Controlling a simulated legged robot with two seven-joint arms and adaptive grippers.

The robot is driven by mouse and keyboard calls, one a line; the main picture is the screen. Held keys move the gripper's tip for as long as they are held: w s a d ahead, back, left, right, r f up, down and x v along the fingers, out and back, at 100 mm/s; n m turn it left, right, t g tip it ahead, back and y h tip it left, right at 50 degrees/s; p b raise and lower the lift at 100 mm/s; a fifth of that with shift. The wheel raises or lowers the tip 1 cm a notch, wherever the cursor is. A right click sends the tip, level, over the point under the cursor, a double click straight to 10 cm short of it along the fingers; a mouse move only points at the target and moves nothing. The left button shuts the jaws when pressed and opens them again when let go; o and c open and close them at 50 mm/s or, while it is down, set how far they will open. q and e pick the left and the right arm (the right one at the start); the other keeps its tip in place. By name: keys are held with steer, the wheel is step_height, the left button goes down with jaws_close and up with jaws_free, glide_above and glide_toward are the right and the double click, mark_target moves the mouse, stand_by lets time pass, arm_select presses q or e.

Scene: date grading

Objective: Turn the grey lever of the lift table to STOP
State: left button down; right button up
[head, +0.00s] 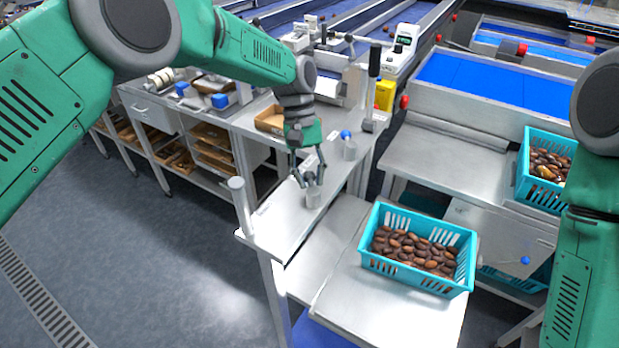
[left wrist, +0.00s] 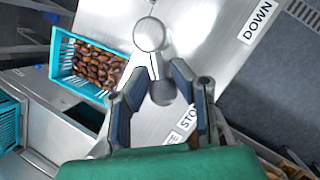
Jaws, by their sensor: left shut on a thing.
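The grey lever (head: 313,198) stands on a narrow steel panel at the front end of the bench; its rounded knob (left wrist: 149,34) shows in the left wrist view. My left gripper (head: 313,182) is shut on the lever, its fingers on either side of it. In the left wrist view the DOWN label (left wrist: 258,20) lies to the right of the knob. The STOP label (left wrist: 187,118) is partly hidden behind a finger, nearer my palm. The lever's exact pointing is hard to tell. My right gripper is out of view.
A teal crate of dates (head: 470,262) stands on a steel top (head: 345,295) right of the lever. A metal post (head: 240,207) rises at the panel's left corner. A blue-knobbed control (head: 346,135) and a tall black-handled lever (head: 374,62) stand behind. Open floor lies at left.

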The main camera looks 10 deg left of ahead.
arm_select(q)
steer(key=shift+w+r, duration=0.25)
steer(key=shift+r, duration=0.05)
steer(key=c, duration=1.3)
jaws_free()
steer(key=shift+c, duration=0.2)
steer(key=shift+f, duration=0.1)
steer(key=shift+s+d, duration=0.1)
steer(key=v, duration=1.2)
steer(key=shift+f, duration=0.1)
